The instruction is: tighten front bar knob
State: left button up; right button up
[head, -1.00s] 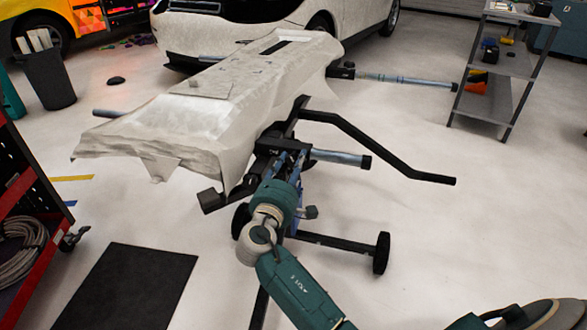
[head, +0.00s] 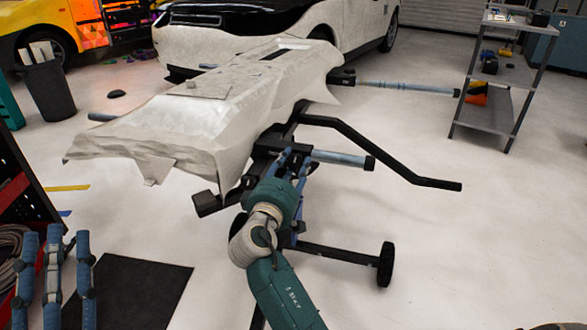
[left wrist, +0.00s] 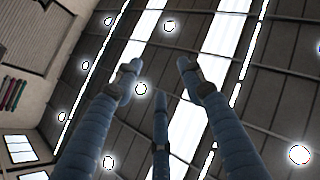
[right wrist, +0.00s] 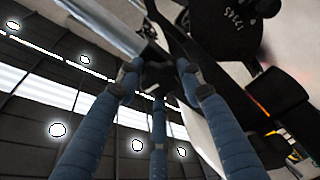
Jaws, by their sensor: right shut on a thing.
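The black stand carries a front bar (head: 338,157), a grey tube with a black end cap. My right gripper (head: 292,158) is at the stand beside the near end of this bar, partly hidden by its own wrist. In the right wrist view its blue fingers close in around a small dark knob (right wrist: 156,76) under the stand's black frame. The knob is hidden in the head view. My left gripper (head: 55,240) is raised at the lower left with its fingers spread and empty. In the left wrist view its fingers (left wrist: 160,78) point at the ceiling, with nothing between them.
A white-wrapped panel (head: 190,125) lies across the stand. A bent black arm (head: 385,150) juts right from it, and wheeled legs (head: 385,264) stand on the floor. A red cart (head: 18,200) is at left, a grey shelf (head: 490,95) at right.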

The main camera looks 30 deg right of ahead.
pick_arm(q)
jog(key=shift+s+r+h, duration=0.3)
jog(key=shift+s+r, duration=0.1)
jog(key=shift+r, duration=0.1)
pick_arm(e)
jog(key=shift+a+f, duration=0.15)
pick_arm(q)
jog(key=shift+t, duration=0.3)
jog(key=shift+a, duration=0.15)
pick_arm(e)
jog(key=o, duration=1.2)
jog(key=shift+c, duration=0.2)
